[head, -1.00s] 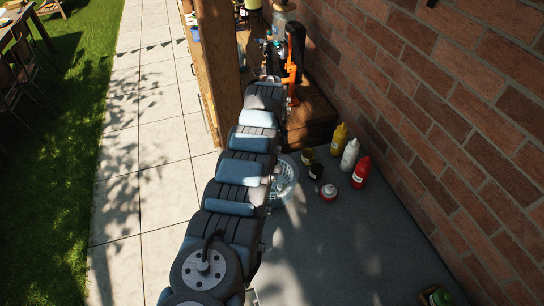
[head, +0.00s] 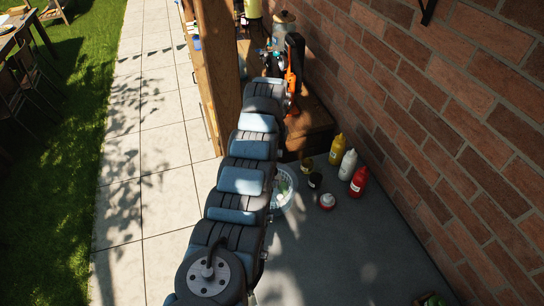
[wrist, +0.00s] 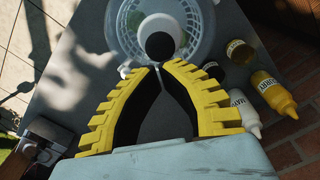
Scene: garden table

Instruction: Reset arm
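My gripper (wrist: 158,67) shows in the wrist view with two black fingers edged in yellow teeth. Its fingertips come together and no object shows held between the fingers. Just beyond the tips is a white rounded thing with a black round end (wrist: 158,42), over or in a pale basket-like bowl (wrist: 204,37); I cannot tell which. In the head view my segmented arm runs from the bottom toward the wooden block at the back. The gripper's fingers cannot be made out there. The bowl (head: 289,194) is partly hidden behind my arm.
A yellow bottle (head: 336,149), a white bottle (head: 347,164), a red bottle (head: 358,182) and small jars (head: 315,181) stand on the grey counter (head: 330,250) right of my arm. A brick wall (head: 450,120) borders the right; a wooden post (head: 213,80) stands left.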

